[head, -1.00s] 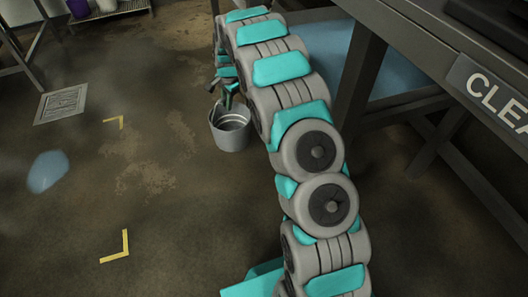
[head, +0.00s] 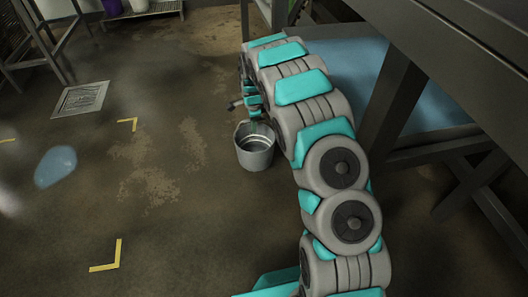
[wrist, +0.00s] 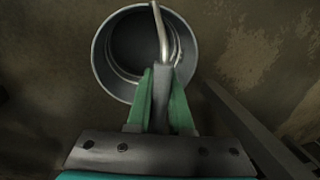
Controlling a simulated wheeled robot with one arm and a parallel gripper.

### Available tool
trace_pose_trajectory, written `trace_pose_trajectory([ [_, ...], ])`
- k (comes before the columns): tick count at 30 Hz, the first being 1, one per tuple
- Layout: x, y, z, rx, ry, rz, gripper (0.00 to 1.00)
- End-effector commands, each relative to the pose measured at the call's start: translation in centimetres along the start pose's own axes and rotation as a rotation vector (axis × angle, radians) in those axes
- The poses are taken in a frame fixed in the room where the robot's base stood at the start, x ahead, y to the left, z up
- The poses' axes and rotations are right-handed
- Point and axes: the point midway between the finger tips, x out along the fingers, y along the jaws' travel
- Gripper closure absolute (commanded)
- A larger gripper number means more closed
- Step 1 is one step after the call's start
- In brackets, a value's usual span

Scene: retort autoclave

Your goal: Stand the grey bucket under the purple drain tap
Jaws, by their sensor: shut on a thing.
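The grey bucket (head: 256,150) hangs upright from my gripper in the head view, beside my arm. In the wrist view the bucket (wrist: 101,50) shows from above, with its open mouth and inner wall visible. My gripper (wrist: 160,75) is shut on the bucket's thin metal handle (wrist: 160,30). In the head view my gripper (head: 254,119) is small and partly hidden by my arm. I cannot tell how far the bucket's base is above the floor. The purple drain tap cannot be made out in these frames.
A floor drain grate (head: 80,99) and yellow corner marks (head: 107,256) lie to the left. A bluish puddle (head: 55,166) is on the floor. A metal bench (head: 425,140) stands close on the right. A low rack (head: 140,10) with containers is at the back. The middle floor is clear.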

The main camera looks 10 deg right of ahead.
Motion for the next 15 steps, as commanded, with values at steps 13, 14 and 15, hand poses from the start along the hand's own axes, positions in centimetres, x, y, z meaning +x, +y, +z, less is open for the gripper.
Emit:
trace_pose_trajectory([
  [13,-0.8,7.0,-1.3,0.001,-0.001,-0.001,1.00],
  [14,-0.8,7.4,-1.4,0.001,-0.002,-0.001,1.00],
  [15,-0.8,7.9,-1.5,0.001,-0.001,0.000,1.00],
])
